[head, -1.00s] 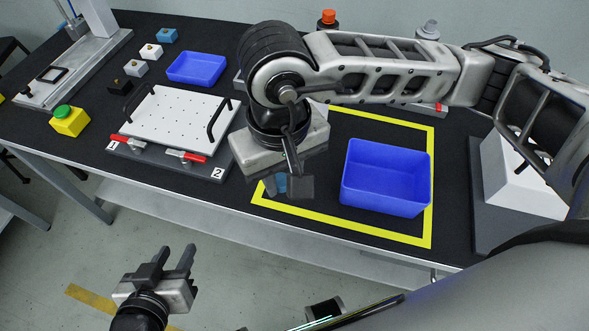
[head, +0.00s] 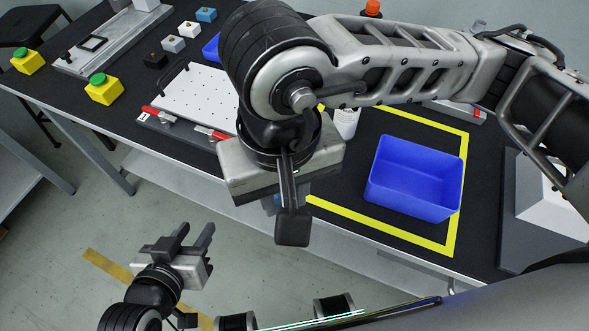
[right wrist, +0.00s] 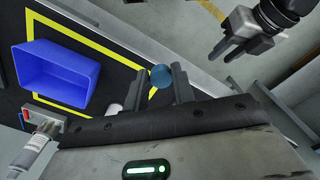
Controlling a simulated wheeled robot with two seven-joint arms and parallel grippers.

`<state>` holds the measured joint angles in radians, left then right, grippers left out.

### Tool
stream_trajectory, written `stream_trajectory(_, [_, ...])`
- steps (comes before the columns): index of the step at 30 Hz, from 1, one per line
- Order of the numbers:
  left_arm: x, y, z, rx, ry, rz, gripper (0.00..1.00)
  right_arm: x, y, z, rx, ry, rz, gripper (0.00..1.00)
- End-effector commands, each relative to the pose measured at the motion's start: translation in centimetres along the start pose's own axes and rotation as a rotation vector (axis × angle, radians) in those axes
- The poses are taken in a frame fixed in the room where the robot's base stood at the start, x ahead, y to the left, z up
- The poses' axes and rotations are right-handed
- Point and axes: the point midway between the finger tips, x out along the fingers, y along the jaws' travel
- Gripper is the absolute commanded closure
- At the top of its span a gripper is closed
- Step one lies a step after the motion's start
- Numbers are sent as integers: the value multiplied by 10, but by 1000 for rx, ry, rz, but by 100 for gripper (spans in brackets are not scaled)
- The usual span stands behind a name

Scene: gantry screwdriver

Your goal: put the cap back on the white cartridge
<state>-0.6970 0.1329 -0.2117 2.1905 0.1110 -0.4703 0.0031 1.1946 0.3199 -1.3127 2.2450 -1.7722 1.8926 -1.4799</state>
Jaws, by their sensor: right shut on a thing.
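The blue cap (right wrist: 161,77) sits between the fingertips of my right gripper (right wrist: 165,84) in the right wrist view. In the head view my right gripper (head: 284,214) points down near the table's front edge, and only a sliver of the cap (head: 270,203) shows behind the finger. A white cylinder, seemingly the white cartridge (head: 346,122), stands on the table behind my right wrist, partly hidden. A small white part of it (right wrist: 113,108) shows in the right wrist view. My left gripper (head: 196,232) is open and empty, in front of the table over the floor.
An open blue bin (head: 415,180) stands inside a yellow taped outline (head: 452,205). A white perforated plate (head: 195,95) with red clamps is to the left. An orange-topped object (head: 372,8) is at the back. A yellow button box (head: 103,90) stands at the left edge.

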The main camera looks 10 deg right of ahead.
Motion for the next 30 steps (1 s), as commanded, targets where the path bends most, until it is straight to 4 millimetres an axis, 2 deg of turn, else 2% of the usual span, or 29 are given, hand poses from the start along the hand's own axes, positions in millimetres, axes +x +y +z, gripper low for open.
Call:
stream_trajectory(5, [1, 0, 0, 0, 0, -1, 64, 12, 51, -40, 79, -19, 6, 95])
stream_trajectory(9, [1, 0, 1, 0, -1, -1, 64, 20, 110, -73, 139, -19, 2, 95])
stream_trajectory(12, [1, 0, 0, 0, 0, -1, 64, 23, 148, -88, 168, -10, 0, 95])
stream_trajectory(15, [1, 0, 0, 0, 0, -1, 64, 24, 172, -95, 183, -1, -1, 95])
stream_trajectory(19, [1, 0, 0, 0, 0, -1, 64, 24, 183, -98, 187, 5, -2, 95])
stream_trajectory(30, [1, 0, 0, 0, 0, 0, 64, 24, 182, -98, 185, 5, -2, 95])
